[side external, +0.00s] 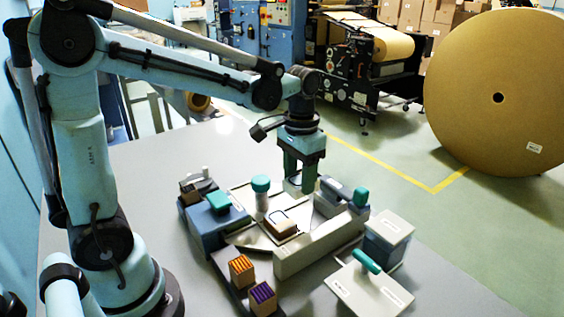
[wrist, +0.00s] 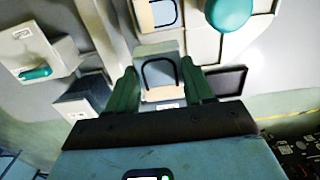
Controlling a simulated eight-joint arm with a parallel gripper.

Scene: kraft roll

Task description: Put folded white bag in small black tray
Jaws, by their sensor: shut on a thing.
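My gripper (wrist: 161,88) is shut on the folded white bag (wrist: 160,72), a small pale block with a dark looped handle line, between its teal fingers. In the side external view, my gripper (side external: 301,188) points down at the back of the work area, and a pale bit of the bag (side external: 291,185) shows between the fingers. The small black tray (wrist: 229,81) is a flat dark rectangle just right of the right finger in the wrist view. I cannot pick the tray out in the side external view. Whether the bag touches the surface below is unclear.
A similar pale block with a dark loop (side external: 281,226) lies on the board in front of my gripper. A teal-topped cylinder (side external: 261,188) stands close at left. A grey box with a teal knob (side external: 345,194) stands at right. Striped blocks (side external: 262,297) sit in front.

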